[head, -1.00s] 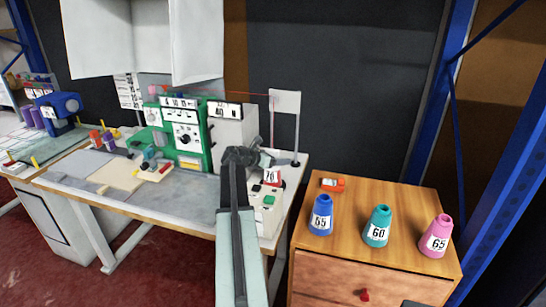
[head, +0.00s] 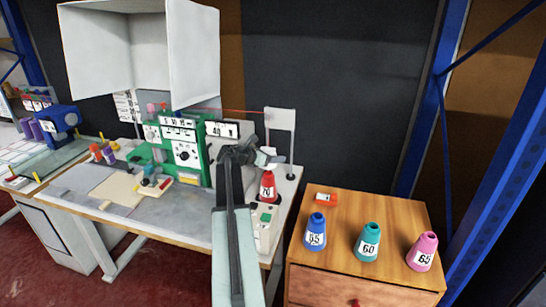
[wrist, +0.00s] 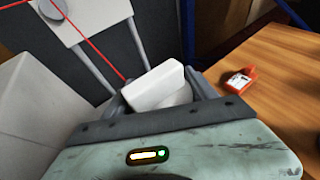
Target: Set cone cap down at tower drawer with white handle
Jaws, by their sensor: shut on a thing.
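My gripper (head: 268,157) is raised above the right end of the sewing table, above and in front of a red cone marked 70 (head: 267,187). In the wrist view its fingers are shut on a white, rounded block (wrist: 158,88), which I take to be the cone cap. In the head view the held piece is small and hard to make out. A wooden drawer cabinet (head: 400,211) stands to the right; its visible drawer has a red knob (head: 354,303). No drawer with a white handle shows in these frames.
Blue (head: 315,232), teal (head: 368,243) and pink (head: 422,252) cones stand on the cabinet, with a small orange-red object (head: 326,199) behind them. A green machine (head: 183,150) and white post plate (head: 280,119) stand on the table. A blue rack post (head: 425,110) rises at right.

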